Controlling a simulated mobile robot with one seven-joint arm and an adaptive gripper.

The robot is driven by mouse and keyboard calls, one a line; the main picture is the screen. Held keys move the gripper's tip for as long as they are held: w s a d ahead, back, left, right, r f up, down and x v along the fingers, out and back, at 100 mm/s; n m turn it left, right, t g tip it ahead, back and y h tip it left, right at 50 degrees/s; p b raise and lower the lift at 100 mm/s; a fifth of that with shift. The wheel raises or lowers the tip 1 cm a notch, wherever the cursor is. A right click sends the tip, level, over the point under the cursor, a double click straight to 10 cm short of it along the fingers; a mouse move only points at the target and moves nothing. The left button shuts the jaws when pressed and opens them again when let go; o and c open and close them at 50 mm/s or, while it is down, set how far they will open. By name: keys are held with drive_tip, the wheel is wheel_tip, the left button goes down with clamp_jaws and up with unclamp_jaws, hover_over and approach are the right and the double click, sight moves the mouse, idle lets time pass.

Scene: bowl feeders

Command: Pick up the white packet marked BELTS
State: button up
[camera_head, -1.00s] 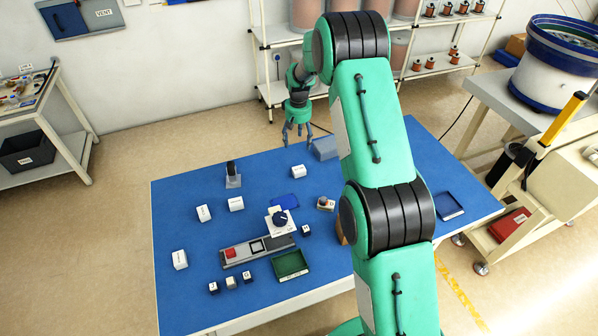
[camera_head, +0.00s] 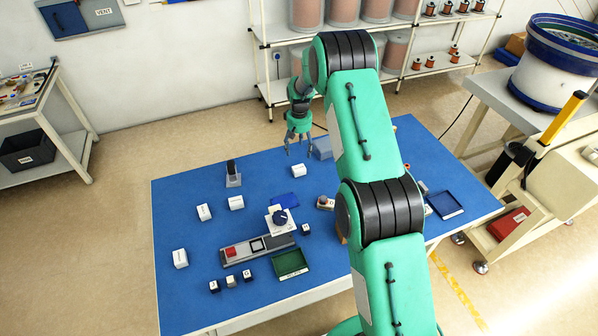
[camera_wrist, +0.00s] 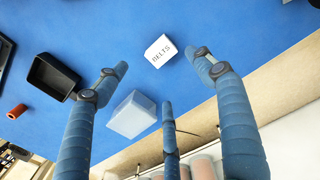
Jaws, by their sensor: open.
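The white packet marked BELTS (camera_wrist: 160,50) lies on the blue table. In the wrist view it is ahead of my gripper (camera_wrist: 158,88), between and beyond the fingertips, and nothing touches it. In the head view the white packet (camera_head: 298,170) lies near the table's far edge, just below my gripper (camera_head: 298,148). My gripper is open and empty, its fingers spread and pointing down above the table.
A grey-blue block (camera_wrist: 132,114) lies close to the fingers, with a black bin (camera_wrist: 52,76) and a red-brown cylinder (camera_wrist: 17,111) to its left. Other white packets (camera_head: 204,212), a control panel (camera_head: 257,248) and a green tray (camera_head: 290,264) are on the table (camera_head: 185,300).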

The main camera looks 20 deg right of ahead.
hover_over(299, 168)
wheel_tip(299, 168, down, 7)
drive_tip(key=shift+s+r, duration=0.1)
drive_tip(key=shift+r, duration=0.1)
drive_tip(key=shift+f, duration=0.15)
drive_tip(key=shift+f, duration=2.45)
drive_tip(key=c, duration=1.5)
